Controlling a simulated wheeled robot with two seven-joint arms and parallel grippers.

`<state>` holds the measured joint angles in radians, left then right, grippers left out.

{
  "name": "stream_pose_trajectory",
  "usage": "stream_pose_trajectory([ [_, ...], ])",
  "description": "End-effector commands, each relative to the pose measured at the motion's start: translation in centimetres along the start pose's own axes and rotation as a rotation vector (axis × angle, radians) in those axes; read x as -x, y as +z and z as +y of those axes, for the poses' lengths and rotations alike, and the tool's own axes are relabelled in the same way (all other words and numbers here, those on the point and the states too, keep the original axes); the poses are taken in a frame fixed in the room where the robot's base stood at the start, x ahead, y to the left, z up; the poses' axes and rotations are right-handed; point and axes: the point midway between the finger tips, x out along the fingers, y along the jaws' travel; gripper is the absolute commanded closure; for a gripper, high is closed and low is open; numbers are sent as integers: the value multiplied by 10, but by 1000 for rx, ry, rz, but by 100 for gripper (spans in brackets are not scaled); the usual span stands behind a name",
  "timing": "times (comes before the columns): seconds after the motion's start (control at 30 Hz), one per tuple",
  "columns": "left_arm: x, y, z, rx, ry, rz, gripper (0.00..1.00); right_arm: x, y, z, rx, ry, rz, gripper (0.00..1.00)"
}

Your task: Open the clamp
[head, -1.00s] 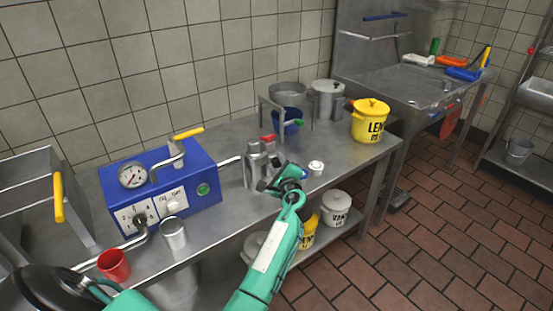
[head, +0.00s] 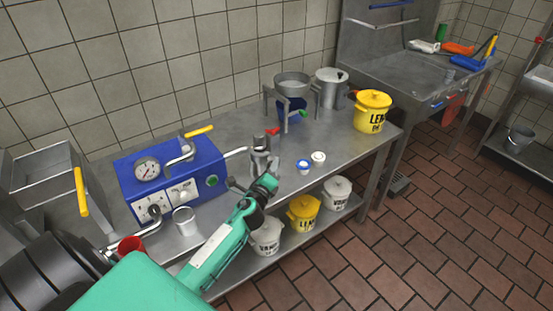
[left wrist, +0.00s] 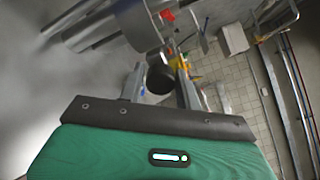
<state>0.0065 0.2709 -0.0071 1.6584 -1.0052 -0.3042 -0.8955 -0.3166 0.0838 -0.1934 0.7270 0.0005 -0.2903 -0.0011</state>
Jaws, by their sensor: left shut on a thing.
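The clamp (head: 262,160) is a grey metal fixture on the steel counter, to the right of the blue machine; I take it for the clamp by its form. My left gripper (head: 243,188) is in front of it, at its lower left side. In the left wrist view, the fingers (left wrist: 160,88) are shut around a round black knob (left wrist: 160,73). The knob sits at the end of a grey metal part (left wrist: 138,24). In the head view my wrist hides much of the knob and the clamp's base. My right gripper is not in view.
The blue machine (head: 145,195) with gauge and yellow lever stands left. Small lids (head: 303,166) lie right of the clamp. A yellow pot (head: 372,112) and hopper (head: 292,85) stand farther right.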

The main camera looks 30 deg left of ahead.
Motion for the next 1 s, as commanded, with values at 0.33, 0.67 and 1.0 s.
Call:
stream_pose_trajectory([
  [0.33, 23, 19, 12, -10, -146, 213, 100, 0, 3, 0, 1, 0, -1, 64],
  [0.67, 32, 27, 17, -7, -215, 313, 100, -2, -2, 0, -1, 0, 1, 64],
  [1.0, 33, 30, 17, -7, -227, 329, 100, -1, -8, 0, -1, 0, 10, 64],
])
